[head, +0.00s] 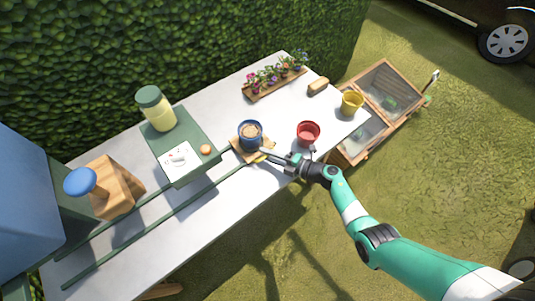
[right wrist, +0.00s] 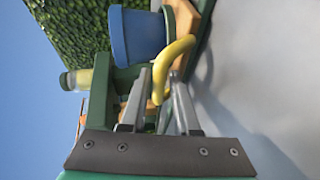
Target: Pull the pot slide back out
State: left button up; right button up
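The pot slide (head: 238,144) is a small wooden plate at the right end of two dark green rails. A blue pot (head: 250,128) with brown contents stands upright on it; the pot also shows in the right wrist view (right wrist: 137,35). A yellow handle (head: 259,160) sticks out of the slide's front edge. My right gripper (head: 268,158) is at this handle. In the right wrist view its two fingers (right wrist: 171,78) are close together on the curved yellow handle (right wrist: 180,48), shut on it as far as I can see. My left gripper is not in view.
Green rails (head: 150,224) run left along the white table (head: 225,205) towards a wooden block with a blue knob (head: 80,181). A green stand (head: 185,138) carries a yellow jar. A red pot (head: 308,132), a yellow pot (head: 351,102) and a flower tray (head: 262,92) stand to the right.

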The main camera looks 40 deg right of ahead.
jog(key=p+v, duration=0.4)
jog(key=v, duration=0.7)
jog(key=shift+d+r, duration=0.1)
jog(key=shift+d, duration=0.05)
jog(key=shift+s, duration=0.3)
jog(key=shift+w, duration=0.1)
